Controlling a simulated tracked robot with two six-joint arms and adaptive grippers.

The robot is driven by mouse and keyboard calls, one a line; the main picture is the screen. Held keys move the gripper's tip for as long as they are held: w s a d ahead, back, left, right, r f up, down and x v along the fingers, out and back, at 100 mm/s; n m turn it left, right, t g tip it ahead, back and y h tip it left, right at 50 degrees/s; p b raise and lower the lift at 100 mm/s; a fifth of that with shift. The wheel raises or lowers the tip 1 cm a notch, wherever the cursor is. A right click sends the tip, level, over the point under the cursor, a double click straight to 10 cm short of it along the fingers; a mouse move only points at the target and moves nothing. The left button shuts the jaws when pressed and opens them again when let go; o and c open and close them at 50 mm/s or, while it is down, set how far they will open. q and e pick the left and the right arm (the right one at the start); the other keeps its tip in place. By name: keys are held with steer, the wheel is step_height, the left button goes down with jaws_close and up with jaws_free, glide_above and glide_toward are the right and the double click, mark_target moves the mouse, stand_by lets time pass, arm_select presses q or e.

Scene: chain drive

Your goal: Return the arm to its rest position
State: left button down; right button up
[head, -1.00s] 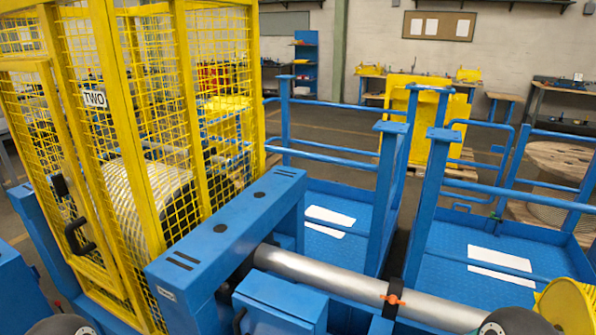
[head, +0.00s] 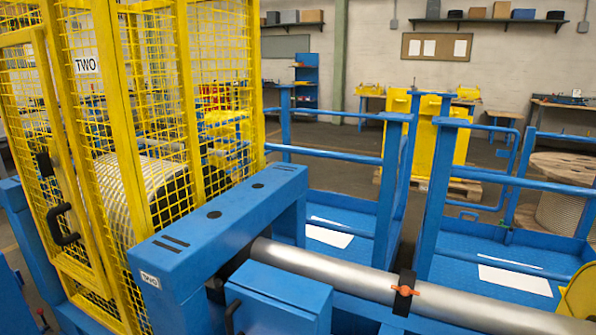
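Neither of my grippers shows in the head view, and no arm of mine can be made out. Whether they are open or shut is hidden. The yellow mesh guard (head: 120,115) labelled TWO stands at the left, with a black handle (head: 62,225) on its front panel. A large ribbed light-coloured drum (head: 130,200) sits behind the mesh. A blue beam (head: 215,215), also labelled TWO, runs in front of it. A thick silver shaft (head: 460,308) leads from under the beam to the lower right, with a black band and orange knob (head: 404,290) around it.
A blue box (head: 280,300) stands in front of the shaft. Blue railed platforms (head: 455,260) with white sheets (head: 515,280) lie behind it. A yellow rounded part (head: 580,298) is cut off at the lower right. A wooden cable reel (head: 562,195) stands at the right.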

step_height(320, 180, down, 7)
steer(key=b, duration=0.6)
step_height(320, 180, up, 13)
steer(key=p, duration=1.3)
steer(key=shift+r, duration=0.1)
